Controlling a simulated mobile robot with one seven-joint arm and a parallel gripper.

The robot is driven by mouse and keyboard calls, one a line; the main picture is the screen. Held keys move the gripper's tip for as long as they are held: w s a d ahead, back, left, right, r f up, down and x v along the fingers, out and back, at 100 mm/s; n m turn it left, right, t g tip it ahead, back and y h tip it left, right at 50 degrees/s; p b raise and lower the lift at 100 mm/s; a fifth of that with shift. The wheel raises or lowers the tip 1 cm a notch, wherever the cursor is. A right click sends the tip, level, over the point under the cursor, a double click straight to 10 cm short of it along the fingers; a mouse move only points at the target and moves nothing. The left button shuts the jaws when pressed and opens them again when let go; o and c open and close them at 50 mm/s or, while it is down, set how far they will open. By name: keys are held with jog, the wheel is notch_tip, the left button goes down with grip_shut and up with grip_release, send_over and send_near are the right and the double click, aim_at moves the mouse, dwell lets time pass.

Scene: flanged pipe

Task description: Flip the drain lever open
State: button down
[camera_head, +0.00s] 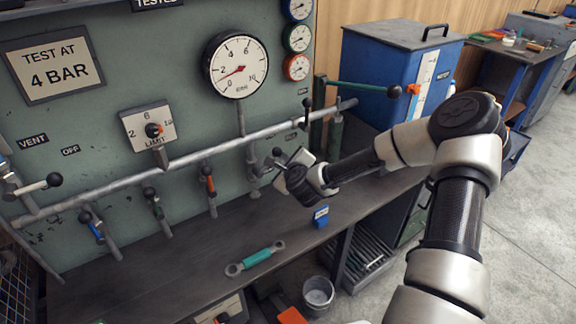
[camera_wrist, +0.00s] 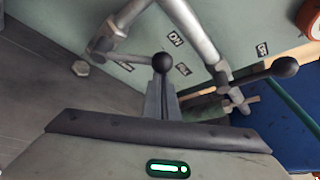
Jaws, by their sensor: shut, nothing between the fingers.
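My gripper (camera_wrist: 162,88) is shut and empty at the end of the pipe run. In the head view its body (camera_head: 301,158) is close to the panel and its fingers are mostly hidden. A lever with a black ball knob (camera_wrist: 163,62) lies right at the fingertips in the wrist view. Its knob (camera_head: 277,152) also shows in the head view, just left of my gripper. I cannot tell whether fingers and lever touch. Small labels (camera_wrist: 183,69) beside it are too blurred and turned to name the drain lever surely. A second black-knobbed lever (camera_wrist: 285,67) stands to the right.
A pressure gauge (camera_head: 236,66) hangs above. A teal wrench (camera_head: 257,256) and small blue box (camera_head: 321,216) lie on the bench. A blue tank (camera_head: 385,75) stands right.

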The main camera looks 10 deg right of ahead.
aim_at(274, 150)
jog(key=a+r+n+t+h+b, duration=0.1)
jog(key=s+a+r+n+t+b, duration=0.1)
jog(key=a+r+n+b, duration=0.1)
jog(key=shift+s+a+n+h, duration=0.2)
jog(key=shift+n+h, duration=0.1)
jog(key=shift+h, duration=0.1)
jog(key=shift+s+a+r+b, duration=0.25)
jog(key=shift+a+b, duration=0.1)
jog(key=shift+a, duration=0.35)
jog(key=shift+s+a+r+b, duration=0.25)
jog(key=shift+a+b, duration=0.1)
jog(key=shift+a, duration=0.5)
